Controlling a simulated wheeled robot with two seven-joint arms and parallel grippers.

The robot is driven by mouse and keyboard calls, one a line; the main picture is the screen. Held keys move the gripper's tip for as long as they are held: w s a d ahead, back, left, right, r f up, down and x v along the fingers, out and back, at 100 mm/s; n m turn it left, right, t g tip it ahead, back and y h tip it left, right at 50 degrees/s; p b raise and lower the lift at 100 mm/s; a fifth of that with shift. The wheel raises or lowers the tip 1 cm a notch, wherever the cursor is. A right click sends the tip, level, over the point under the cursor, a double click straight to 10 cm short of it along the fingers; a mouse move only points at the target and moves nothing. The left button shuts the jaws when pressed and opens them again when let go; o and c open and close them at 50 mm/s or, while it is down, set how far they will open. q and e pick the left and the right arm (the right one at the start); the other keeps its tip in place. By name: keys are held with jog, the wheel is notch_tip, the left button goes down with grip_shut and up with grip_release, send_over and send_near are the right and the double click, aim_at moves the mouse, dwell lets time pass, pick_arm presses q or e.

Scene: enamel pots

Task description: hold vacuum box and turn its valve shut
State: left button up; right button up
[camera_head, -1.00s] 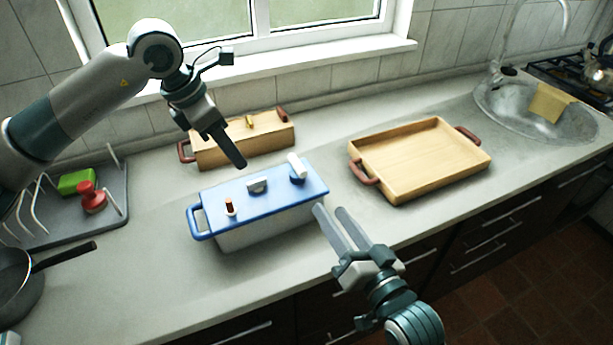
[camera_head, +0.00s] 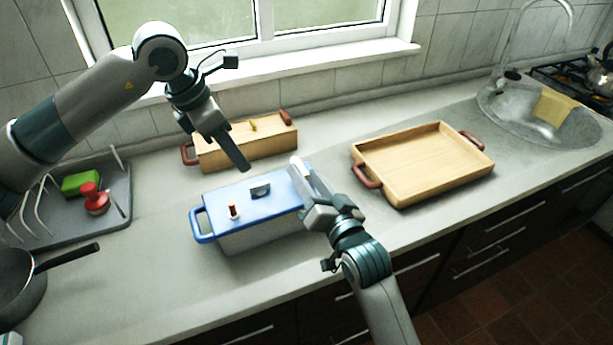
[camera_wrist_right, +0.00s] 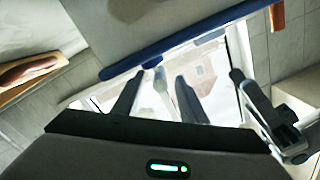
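The vacuum box (camera_head: 262,238) is a pale box with a blue lid (camera_head: 222,198) and a blue side handle (camera_head: 200,224), standing on the counter. Its lid carries a grey fitting (camera_head: 260,189) and a small red-topped peg (camera_head: 233,211). My right gripper (camera_head: 304,178) is at the lid's right end and largely covers the white valve there. In the right wrist view its fingers (camera_wrist_right: 158,97) stand apart, near the box's blue edge (camera_wrist_right: 190,35); whether they touch the valve is unclear. My left gripper (camera_head: 238,158) hangs above the lid's far side, pointing down; its finger gap is not visible.
A wooden box (camera_head: 262,148) with red-brown handles stands behind, close to my left gripper. An empty wooden tray (camera_head: 425,165) lies to the right. A dish rack (camera_head: 112,213) and a pan (camera_head: 20,285) are at left. Counter in front of the box is clear.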

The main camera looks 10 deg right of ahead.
aim_at(259, 183)
jog(key=shift+w, duration=0.15)
pick_arm(q)
jog(key=shift+c, duration=0.4)
pick_arm(e)
grip_shut()
jog(key=shift+a, duration=0.1)
pick_arm(q)
jog(key=d+r+y, duration=0.1)
jog(key=w+d+r+g+y, duration=0.1)
jog(key=d+r+m+y, duration=0.1)
jog(key=shift+w+d+g+y, duration=0.3)
jog(key=shift+w+d, duration=0.1)
jog(key=shift+f, duration=0.1)
notch_tip(259, 183, down, 12)
jog(key=shift+r, duration=0.1)
dwell(0.6)
